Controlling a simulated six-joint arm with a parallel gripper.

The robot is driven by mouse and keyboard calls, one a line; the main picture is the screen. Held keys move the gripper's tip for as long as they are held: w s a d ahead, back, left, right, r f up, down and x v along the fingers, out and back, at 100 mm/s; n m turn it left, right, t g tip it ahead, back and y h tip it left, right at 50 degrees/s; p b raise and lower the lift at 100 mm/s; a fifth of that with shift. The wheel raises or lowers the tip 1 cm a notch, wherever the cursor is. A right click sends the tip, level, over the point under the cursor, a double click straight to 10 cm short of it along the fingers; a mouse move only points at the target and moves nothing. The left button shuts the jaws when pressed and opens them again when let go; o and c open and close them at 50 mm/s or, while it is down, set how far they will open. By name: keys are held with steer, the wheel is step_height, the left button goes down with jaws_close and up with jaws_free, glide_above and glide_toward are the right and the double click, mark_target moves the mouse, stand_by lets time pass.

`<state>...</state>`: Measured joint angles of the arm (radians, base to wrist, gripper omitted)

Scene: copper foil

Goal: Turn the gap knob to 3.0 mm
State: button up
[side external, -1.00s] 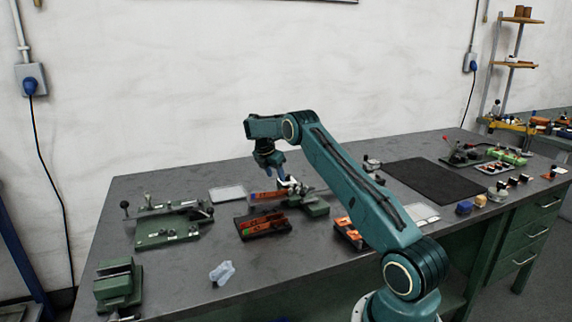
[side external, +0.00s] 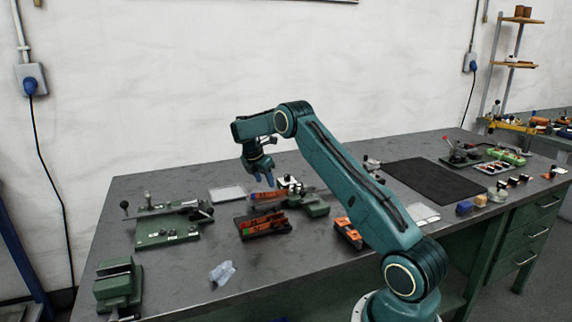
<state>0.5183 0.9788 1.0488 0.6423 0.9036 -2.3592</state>
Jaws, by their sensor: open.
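I see no contact with either. A second green fixture (side external: 166,226) on the left has a black-knobbed lever and a bar across it. The gap knob cannot be told apart on either device at this size, and no scale or reading is legible.
A dark tray with orange pieces (side external: 263,224) lies in front of my gripper. A green vise (side external: 118,285) stands at the front left. A crumpled clear piece (side external: 222,272), a pale flat plate (side external: 227,193) and a black mat (side external: 434,180) lie on the grey bench (side external: 185,290).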

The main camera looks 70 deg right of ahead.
steer(key=shift+d+m, duration=1)
steer(key=shift+d, duration=0.05)
steer(key=m+t+y, duration=0.3)
steer(key=m+t, duration=0.2)
steer(key=m, duration=1)
glide_toward(287, 175)
steer(key=v, duration=0.4)
steer(key=shift+s+d+r+m+t, duration=0.1)
steer(key=shift+s+r+m+t, duration=0.3)
steer(key=shift+s, duration=0.3)
steer(key=x, duration=1.3)
steer(key=shift+w+f, duration=0.1)
steer(key=shift+f, duration=0.35)
steer(key=c, duration=1)
